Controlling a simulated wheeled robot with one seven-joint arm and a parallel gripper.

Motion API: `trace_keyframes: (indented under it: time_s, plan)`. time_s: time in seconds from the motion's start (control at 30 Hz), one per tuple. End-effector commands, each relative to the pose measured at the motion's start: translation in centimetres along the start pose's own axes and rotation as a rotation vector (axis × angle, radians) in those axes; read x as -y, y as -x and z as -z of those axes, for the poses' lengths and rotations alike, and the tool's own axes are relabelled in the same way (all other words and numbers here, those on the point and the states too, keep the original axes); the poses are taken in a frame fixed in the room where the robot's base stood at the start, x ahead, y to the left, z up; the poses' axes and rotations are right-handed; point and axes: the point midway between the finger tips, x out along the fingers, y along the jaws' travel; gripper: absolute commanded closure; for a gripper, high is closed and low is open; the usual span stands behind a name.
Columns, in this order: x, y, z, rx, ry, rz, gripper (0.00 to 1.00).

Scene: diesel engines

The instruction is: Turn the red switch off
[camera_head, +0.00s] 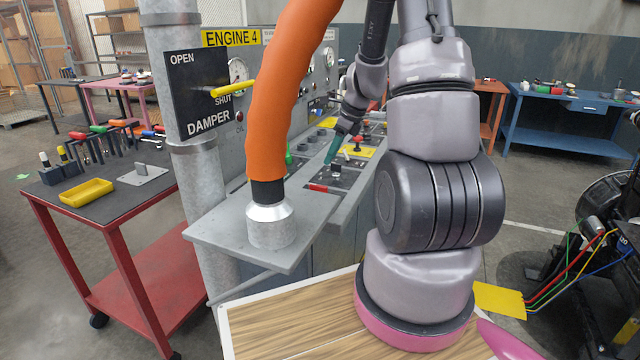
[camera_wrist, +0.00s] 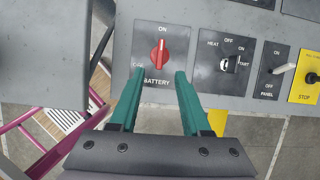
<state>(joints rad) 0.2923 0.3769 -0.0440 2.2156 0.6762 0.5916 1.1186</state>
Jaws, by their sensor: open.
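The red switch (camera_wrist: 160,52) is a rotary knob on a dark square plate marked BATTERY. Its grip stands roughly upright, pointing at the ON mark above it. In the head view, the small red piece (camera_head: 317,187) near the front of the grey console appears to be this switch. My gripper (camera_wrist: 158,78) is open, with its two teal fingers apart. In the wrist view the fingertips lie just below the knob, one to each side, with nothing between them. In the head view my gripper (camera_head: 329,162) hangs over the console; contact with the panel cannot be told.
Right of the knob are a black HEAT/START switch (camera_wrist: 228,65), a PANEL toggle (camera_wrist: 285,68) and a yellow STOP plate (camera_wrist: 307,76). An orange hose (camera_head: 280,90) rises from the console's near left end. A red tool cart (camera_head: 150,270) stands at left.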

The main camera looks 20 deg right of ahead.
Motion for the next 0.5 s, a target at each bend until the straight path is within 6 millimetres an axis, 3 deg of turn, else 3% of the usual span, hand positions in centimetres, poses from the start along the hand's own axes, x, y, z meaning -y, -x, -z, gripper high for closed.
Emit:
trace_keyframes:
  time_s: [0.23, 0.5]
  plan:
    - [0.2, -2.7, 0.5, -0.004, -0.041, -0.007, 0.53]
    - [0.2, -7.9, 0.5, -0.004, -0.039, -0.008, 0.53]
